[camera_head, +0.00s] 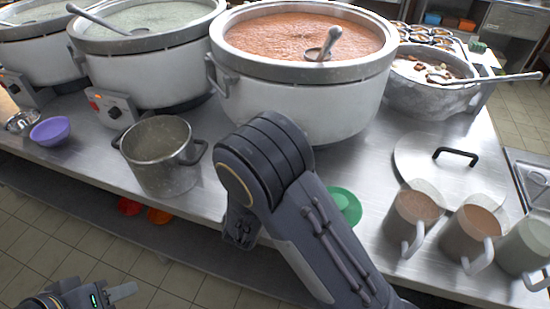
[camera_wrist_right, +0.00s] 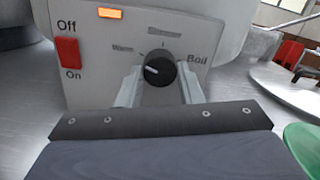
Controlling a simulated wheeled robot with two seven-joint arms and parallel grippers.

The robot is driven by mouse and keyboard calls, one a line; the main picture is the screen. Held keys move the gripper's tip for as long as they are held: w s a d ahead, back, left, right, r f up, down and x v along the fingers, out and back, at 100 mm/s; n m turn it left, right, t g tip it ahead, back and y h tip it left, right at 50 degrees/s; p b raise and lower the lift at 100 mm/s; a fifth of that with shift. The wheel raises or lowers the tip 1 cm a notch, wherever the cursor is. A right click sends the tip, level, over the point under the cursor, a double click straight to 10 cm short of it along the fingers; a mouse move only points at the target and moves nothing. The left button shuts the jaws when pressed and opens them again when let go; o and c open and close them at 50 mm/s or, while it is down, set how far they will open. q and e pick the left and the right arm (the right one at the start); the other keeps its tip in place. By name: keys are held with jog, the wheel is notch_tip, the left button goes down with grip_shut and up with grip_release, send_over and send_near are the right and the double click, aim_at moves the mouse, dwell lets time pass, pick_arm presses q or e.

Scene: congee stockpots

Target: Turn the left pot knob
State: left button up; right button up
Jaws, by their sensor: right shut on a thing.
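In the right wrist view a black round knob (camera_wrist_right: 160,70) sits on a white control panel (camera_wrist_right: 85,85) between the labels Warm and Boil. Its white mark points left, below Warm. My right gripper (camera_wrist_right: 160,88) is shut on this knob, one finger on each side. In the head view my right arm hides that hand and panel, in front of the large pot of orange-red congee (camera_head: 300,100). The middle pot of pale green congee (camera_head: 150,75) has its own knob (camera_head: 115,112). My left gripper (camera_head: 100,297) is low at the left, partly cut off, away from the pots.
A small metal pot (camera_head: 163,165) and a purple bowl (camera_head: 50,130) stand left of my right arm. A green lid (camera_head: 345,205), a steel lid (camera_head: 425,175) and several mugs (camera_head: 412,215) are to its right. Bare steel counter (camera_head: 75,155) shows at the left.

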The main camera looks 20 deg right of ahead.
jog(key=shift+f, duration=0.1)
jog(key=o, duration=1)
jog(key=shift+b+v, duration=0.4)
jog(key=shift+v, duration=3.55)
